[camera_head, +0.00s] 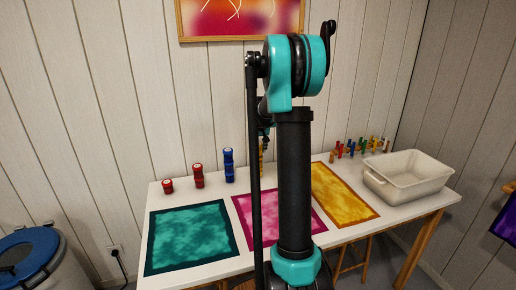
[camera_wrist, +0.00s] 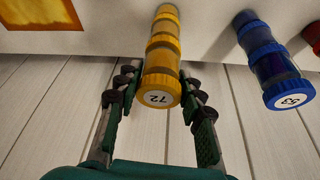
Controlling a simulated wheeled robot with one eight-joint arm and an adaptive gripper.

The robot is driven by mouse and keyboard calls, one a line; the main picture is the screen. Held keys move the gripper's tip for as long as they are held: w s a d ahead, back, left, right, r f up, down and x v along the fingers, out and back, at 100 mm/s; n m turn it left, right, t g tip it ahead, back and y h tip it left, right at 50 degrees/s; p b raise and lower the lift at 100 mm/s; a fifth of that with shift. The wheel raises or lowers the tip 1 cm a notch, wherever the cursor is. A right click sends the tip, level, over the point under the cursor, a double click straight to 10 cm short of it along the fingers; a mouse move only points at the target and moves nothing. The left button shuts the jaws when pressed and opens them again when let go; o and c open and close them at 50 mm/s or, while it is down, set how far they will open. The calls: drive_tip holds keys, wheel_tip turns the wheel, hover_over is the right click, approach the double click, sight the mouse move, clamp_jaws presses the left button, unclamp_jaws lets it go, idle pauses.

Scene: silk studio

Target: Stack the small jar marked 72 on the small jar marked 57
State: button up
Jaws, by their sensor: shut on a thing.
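The yellow jar marked 72 (camera_wrist: 160,93) is at the top of a yellow column in the wrist view, its white label facing the camera. My gripper (camera_wrist: 158,82) is shut on it, with one finger on each side. More yellow sections (camera_wrist: 164,40) are in line beneath it, over the white table. In the head view only a strip of yellow (camera_head: 262,165) shows beside my arm, which hides most of the gripper. No label reading 57 can be read in either view.
A blue stack marked 53 (camera_wrist: 270,62) stands beside the yellow column. Red jars (camera_head: 198,176) stand farther left in the head view. Coloured silks lie on the white table (camera_head: 342,232), with a white basin (camera_head: 408,180) and small coloured bottles (camera_head: 360,147) at right.

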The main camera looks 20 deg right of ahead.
drive_tip(key=shift+f, duration=0.4)
drive_tip(key=o, duration=1.3)
drive_tip(key=shift+c, duration=0.2)
drive_tip(key=shift+r, duration=0.1)
drive_tip(key=v, duration=1.2)
drive_tip(key=s+a+f, duration=0.4)
drive_tip(key=s+f, duration=0.2)
drive_tip(key=s, duration=0.5)
drive_tip(key=s+a+f+n, duration=0.1)
drive_tip(key=s+a+f, duration=0.3)
drive_tip(key=s+f, duration=0.3)
drive_tip(key=s+a+f+n, duration=0.1)
drive_tip(key=s+a+f, duration=0.4)
drive_tip(key=s, duration=1.1)
drive_tip(key=shift+s+f+y, duration=0.35)
drive_tip(key=shift+f+y, duration=0.05)
drive_tip(key=shift+f, duration=0.35)
